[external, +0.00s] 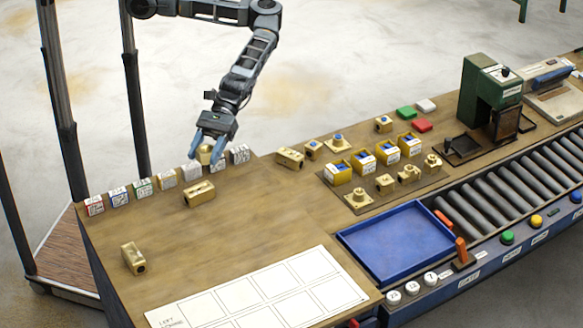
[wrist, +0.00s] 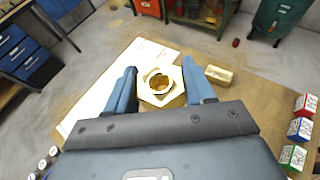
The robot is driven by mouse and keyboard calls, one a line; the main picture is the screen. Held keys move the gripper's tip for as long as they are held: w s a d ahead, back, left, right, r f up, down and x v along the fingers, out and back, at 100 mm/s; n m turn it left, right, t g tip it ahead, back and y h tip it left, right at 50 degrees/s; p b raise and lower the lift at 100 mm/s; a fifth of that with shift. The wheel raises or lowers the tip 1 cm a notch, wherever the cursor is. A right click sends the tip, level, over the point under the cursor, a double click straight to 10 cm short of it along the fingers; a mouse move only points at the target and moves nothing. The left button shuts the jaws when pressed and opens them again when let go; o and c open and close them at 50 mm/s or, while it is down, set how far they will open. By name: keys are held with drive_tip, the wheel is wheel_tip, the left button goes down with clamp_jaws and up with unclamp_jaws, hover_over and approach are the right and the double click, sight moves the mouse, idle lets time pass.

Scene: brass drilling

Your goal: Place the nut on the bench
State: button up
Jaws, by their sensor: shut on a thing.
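The nut (wrist: 161,85) is a brass hexagonal ring with a round hole. In the wrist view it sits between the two blue fingers of my gripper (wrist: 160,88), which is shut on it. In the external view the nut (external: 205,154) shows between the fingertips of my gripper (external: 207,152), near the row of labelled blocks at the bench's back left edge. It looks held above the bench (external: 235,230), but the exact gap cannot be told. The wooden bench top has bare room in front of the gripper.
A brass block (external: 200,194) lies just in front of my gripper, and another (external: 133,258) lies at the left. Labelled blocks (external: 143,187) line the back edge. A white grid sheet (external: 262,295), a blue tray (external: 398,240) and several brass parts (external: 386,183) occupy the front and right.

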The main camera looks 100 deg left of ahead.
drive_tip(key=w+a+r+n+t, duration=0.1)
drive_tip(key=w+a+n+t, duration=0.35)
drive_tip(key=w+a, duration=1)
drive_tip(key=n+t+y+b, duration=0.1)
drive_tip(key=n+t+y, duration=0.9)
drive_tip(key=n, duration=0.2)
hover_over(362, 138)
wheel_tip(362, 138, down, 34)
drive_tip(key=shift+r, duration=0.1)
drive_tip(key=shift+f+b, duration=1.25)
drive_tip(key=shift+f, duration=0.65)
